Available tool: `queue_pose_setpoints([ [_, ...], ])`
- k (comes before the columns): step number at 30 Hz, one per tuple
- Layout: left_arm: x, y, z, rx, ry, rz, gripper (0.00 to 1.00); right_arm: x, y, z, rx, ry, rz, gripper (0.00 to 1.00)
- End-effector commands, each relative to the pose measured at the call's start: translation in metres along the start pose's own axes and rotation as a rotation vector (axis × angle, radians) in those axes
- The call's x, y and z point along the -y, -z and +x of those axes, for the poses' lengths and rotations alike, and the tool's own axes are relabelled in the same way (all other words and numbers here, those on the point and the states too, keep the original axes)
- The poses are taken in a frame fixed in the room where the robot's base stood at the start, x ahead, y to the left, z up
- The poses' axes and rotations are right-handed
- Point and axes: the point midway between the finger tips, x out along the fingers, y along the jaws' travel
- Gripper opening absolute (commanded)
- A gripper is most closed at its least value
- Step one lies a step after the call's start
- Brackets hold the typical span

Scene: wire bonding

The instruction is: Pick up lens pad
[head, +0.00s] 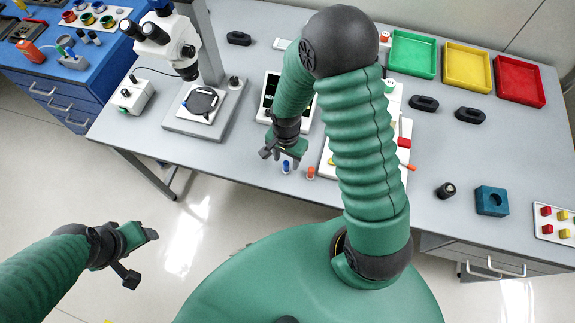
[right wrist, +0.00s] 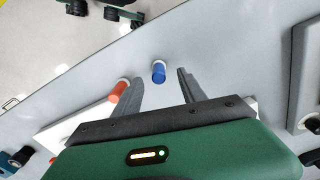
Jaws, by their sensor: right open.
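I cannot tell for certain which object is the lens pad. A small blue cylinder with a white end (head: 286,167) stands near the front edge of the table. In the right wrist view the blue cylinder (right wrist: 158,72) appears between my right fingertips, not gripped. My right gripper (head: 279,156) is open and empty, close to it; its two fingers (right wrist: 160,78) show apart. An orange cylinder (head: 310,172) stands to the right, and in the right wrist view it (right wrist: 118,91) appears beside the left finger. My left gripper (head: 143,259) is open and empty over the floor.
A microscope (head: 187,45) on a grey base stands at the left. Green (head: 413,54), yellow (head: 467,66) and red (head: 519,79) trays stand at the back right. A teal block (head: 491,201) and black knob (head: 446,190) are at the right. My right arm hides part of the middle.

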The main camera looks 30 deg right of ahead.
Motion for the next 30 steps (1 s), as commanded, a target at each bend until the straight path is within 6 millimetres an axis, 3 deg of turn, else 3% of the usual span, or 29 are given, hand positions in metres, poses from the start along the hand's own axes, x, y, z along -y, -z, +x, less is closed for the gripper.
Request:
queue_pose_setpoints([
  [6, 0.000, 0.001, -0.003, -0.001, 0.000, -0.001, 0.61, -0.003, 0.000, 0.037, 0.001, -0.004, -0.004, 0.49],
  [14, 0.000, 0.001, -0.003, 0.000, 0.000, -0.001, 0.61, -0.004, 0.001, 0.042, 0.000, 0.000, -0.001, 0.49],
  [25, 0.000, 0.001, -0.003, -0.001, 0.000, 0.000, 0.61, -0.004, 0.002, 0.042, 0.000, -0.001, -0.002, 0.00],
  [30, 0.000, 0.001, -0.003, -0.001, 0.000, -0.001, 0.61, -0.004, 0.002, 0.042, 0.000, -0.001, -0.002, 0.00],
])
